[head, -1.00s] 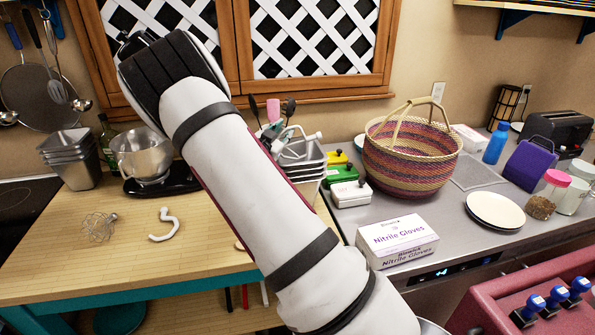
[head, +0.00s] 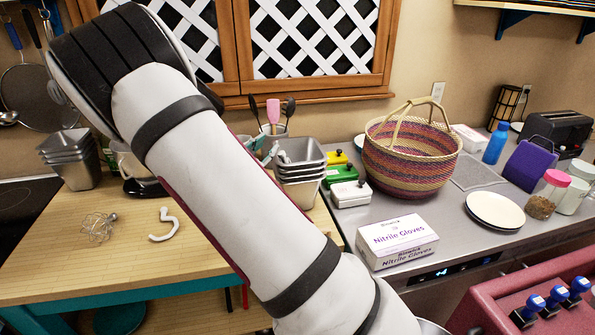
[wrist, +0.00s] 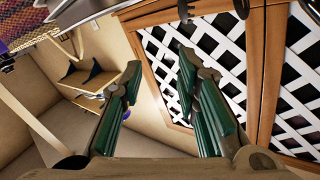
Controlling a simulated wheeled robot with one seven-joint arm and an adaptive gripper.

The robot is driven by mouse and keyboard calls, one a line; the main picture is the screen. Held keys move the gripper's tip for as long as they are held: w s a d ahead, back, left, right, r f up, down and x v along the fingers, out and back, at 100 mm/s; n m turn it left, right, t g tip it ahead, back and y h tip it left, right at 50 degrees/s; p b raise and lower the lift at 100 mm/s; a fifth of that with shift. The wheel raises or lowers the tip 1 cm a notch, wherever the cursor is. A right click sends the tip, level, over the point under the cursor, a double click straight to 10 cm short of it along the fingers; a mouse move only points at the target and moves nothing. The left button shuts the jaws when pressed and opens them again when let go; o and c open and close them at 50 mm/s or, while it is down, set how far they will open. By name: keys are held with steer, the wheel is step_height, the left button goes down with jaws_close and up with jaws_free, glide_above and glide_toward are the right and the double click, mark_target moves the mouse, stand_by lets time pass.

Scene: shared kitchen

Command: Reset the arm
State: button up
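My arm (head: 215,165) crosses the head view from the bottom middle to the upper left, with its dark elbow high in front of the wall. My gripper (wrist: 158,67) shows in the wrist view with its two green-padded fingers spread apart and nothing between them. The lattice window and the wall lie beyond the fingers. In the head view the gripper is not clearly seen; the arm hides much of that area.
A woven basket (head: 411,155), a glove box (head: 397,241), a white plate (head: 495,210) and a purple thing (head: 529,166) stand on the grey counter. A whisk (head: 98,228) and a white hook (head: 164,225) lie on the wooden table. Metal pans (head: 300,165) stand behind my arm.

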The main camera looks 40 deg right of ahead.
steer(key=shift+s+a, duration=0.25)
steer(key=shift+a, duration=0.2)
steer(key=w+a+r+n+t+y, duration=0.2)
steer(key=w+a+r+n+y, duration=0.15)
steer(key=a+y, duration=0.5)
steer(key=s+a+r+n+y+b, duration=0.1)
steer(key=s+a+r+n+y, duration=0.5)
steer(key=s+a, duration=0.25)
steer(key=s+a+n+g, duration=0.1)
steer(key=s+n+g, duration=0.1)
steer(key=s, duration=1)
steer(key=s+a+n+g+y+b, duration=0.1)
steer(key=s+n, duration=0.3)
steer(key=s, duration=0.9)
steer(key=shift+s+a+r+n+g, duration=0.25)
steer(key=shift+n+g, duration=0.1)
steer(key=shift+g, duration=0.55)
